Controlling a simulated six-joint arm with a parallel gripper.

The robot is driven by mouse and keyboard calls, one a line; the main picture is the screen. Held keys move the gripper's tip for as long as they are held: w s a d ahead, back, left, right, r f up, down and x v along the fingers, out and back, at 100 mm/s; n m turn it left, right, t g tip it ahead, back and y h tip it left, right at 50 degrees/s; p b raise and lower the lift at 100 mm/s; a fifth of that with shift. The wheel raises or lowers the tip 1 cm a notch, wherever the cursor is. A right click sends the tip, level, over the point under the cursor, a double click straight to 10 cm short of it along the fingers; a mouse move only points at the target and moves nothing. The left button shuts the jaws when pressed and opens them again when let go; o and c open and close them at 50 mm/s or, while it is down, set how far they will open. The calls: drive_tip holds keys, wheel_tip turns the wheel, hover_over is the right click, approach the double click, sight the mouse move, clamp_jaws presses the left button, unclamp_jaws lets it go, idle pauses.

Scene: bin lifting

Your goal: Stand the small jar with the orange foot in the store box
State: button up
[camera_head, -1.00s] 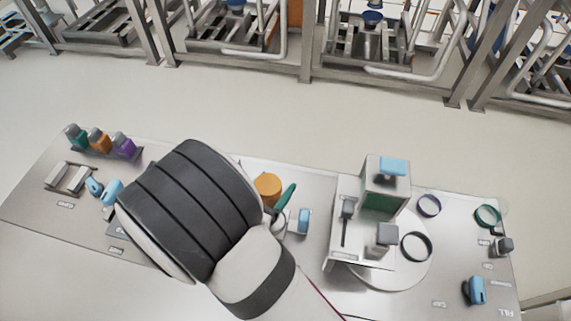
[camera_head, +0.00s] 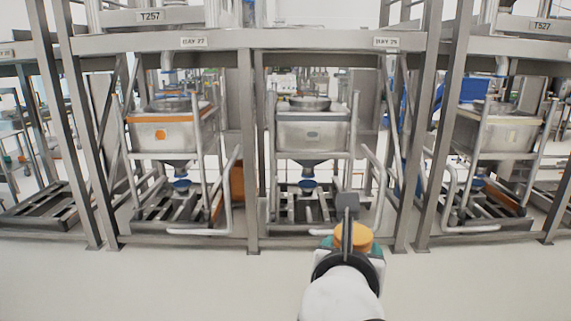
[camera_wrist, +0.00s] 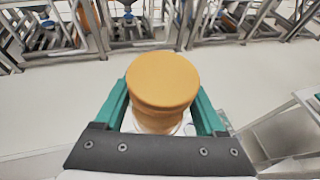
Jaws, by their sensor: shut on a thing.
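My gripper (camera_wrist: 160,102) is shut on the small jar with the orange foot (camera_wrist: 162,78). The green fingers press on both sides of it in the wrist view. Its thick round orange end faces the wrist camera, and the pale part beyond it is mostly hidden. In the head view my gripper (camera_head: 351,248) is at the lower middle, with the orange end (camera_head: 360,236) showing between the green fingers. The jar is held up in the air, clear of any surface. I cannot make out the store box in either view now.
Steel frames with bins cross the head view: one with an orange band (camera_head: 160,132), a grey one (camera_head: 312,132) in the middle, another (camera_head: 495,132) at right. Pale open floor (camera_head: 180,285) lies before them. A pale edged surface (camera_wrist: 290,130) shows at right in the wrist view.

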idle(0.3)
wheel_tip(320, 180, down, 4)
drive_tip(key=s+d+n+y, duration=0.1)
drive_tip(key=d+n+y, duration=0.2)
drive_tip(key=n+y, duration=0.15)
drive_tip(key=s+a+f+n+g+y, duration=0.1)
drive_tip(key=s+a+f+n+y, duration=0.15)
drive_tip(key=a, duration=0.75)
drive_tip(key=s+a+f+n+g+y, duration=0.1)
drive_tip(key=a+f+n+g+y, duration=0.2)
drive_tip(key=a, duration=0.6)
drive_tip(key=s+a+f+n+y, duration=0.1)
drive_tip(key=a+n+y, duration=0.25)
drive_tip(key=a, duration=0.65)
drive_tip(key=s+a+f+n+g+y, duration=0.2)
drive_tip(key=s+a+f, duration=0.2)
drive_tip(key=s+a, duration=0.4)
drive_tip(key=s+a+f+n+g+y, duration=0.1)
drive_tip(key=s+a+f+n+g, duration=0.2)
drive_tip(key=s+a, duration=0.5)
drive_tip(key=s+a+f+g, duration=0.1)
drive_tip(key=s+a+f, duration=0.1)
drive_tip(key=s+f, duration=0.5)
drive_tip(key=shift+y, duration=0.35)
drive_tip(key=f, duration=0.5)
drive_tip(key=s+f, duration=0.1)
drive_tip(key=f, duration=0.9)
drive_tip(key=shift+s+a+f, duration=0.15)
drive_tip(key=shift+f, duration=0.05)
